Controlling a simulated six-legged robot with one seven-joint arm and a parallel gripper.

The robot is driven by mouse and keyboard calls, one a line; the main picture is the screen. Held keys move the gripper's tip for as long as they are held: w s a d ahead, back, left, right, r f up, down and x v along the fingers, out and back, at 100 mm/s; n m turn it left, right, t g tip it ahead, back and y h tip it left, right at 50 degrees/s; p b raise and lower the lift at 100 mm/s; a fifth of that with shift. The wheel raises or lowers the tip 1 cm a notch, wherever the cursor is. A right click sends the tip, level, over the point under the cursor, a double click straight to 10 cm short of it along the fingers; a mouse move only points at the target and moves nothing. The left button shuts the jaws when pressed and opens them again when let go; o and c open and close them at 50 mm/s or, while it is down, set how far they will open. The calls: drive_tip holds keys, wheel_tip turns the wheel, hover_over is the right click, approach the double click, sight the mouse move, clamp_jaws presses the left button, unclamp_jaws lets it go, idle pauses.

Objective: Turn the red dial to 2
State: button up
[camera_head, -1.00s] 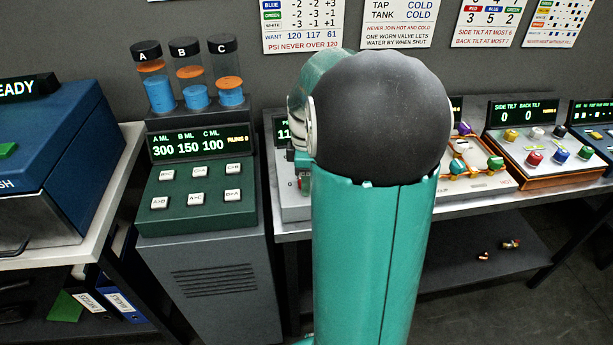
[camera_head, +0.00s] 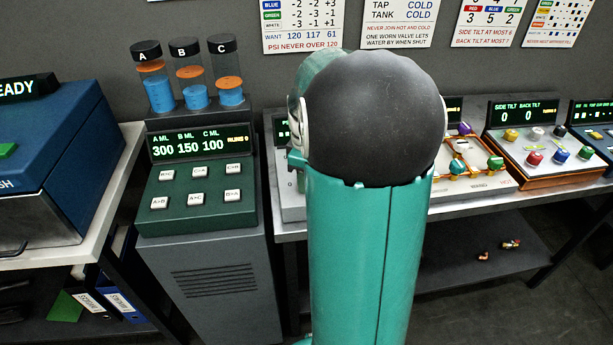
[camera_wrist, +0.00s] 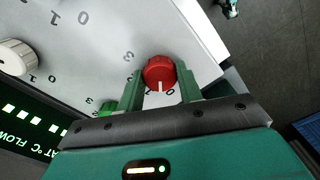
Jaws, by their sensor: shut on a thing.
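In the wrist view the red dial (camera_wrist: 158,69) stands on a pale panel (camera_wrist: 110,60) with dark printed digits. My gripper (camera_wrist: 160,78) is shut on it, with one green finger on each side. The dial's white mark points down in the picture, towards my palm. A digit like 0 shows just right of the mark and one like 1 to its left; a 2 by this dial cannot be made out. In the head view my arm hides the dial and my gripper, and only part of the pale panel's unit (camera_head: 291,206) shows.
In the wrist view a green dial (camera_wrist: 107,106) sits close to my left finger, and a white dial (camera_wrist: 15,57) is farther left. A lit display (camera_wrist: 25,122) borders the panel. In the head view a dosing unit (camera_head: 196,190) stands left of my arm and a tilt console (camera_head: 530,150) right.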

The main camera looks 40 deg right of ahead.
drive_tip(key=m, duration=1.3)
drive_tip(key=shift+m, duration=0.4)
idle(0.3)
drive_tip(key=o, duration=1)
wheel_tip(320, 180, up, 14)
drive_tip(key=shift+f, duration=0.1)
drive_tip(key=shift+a, duration=0.1)
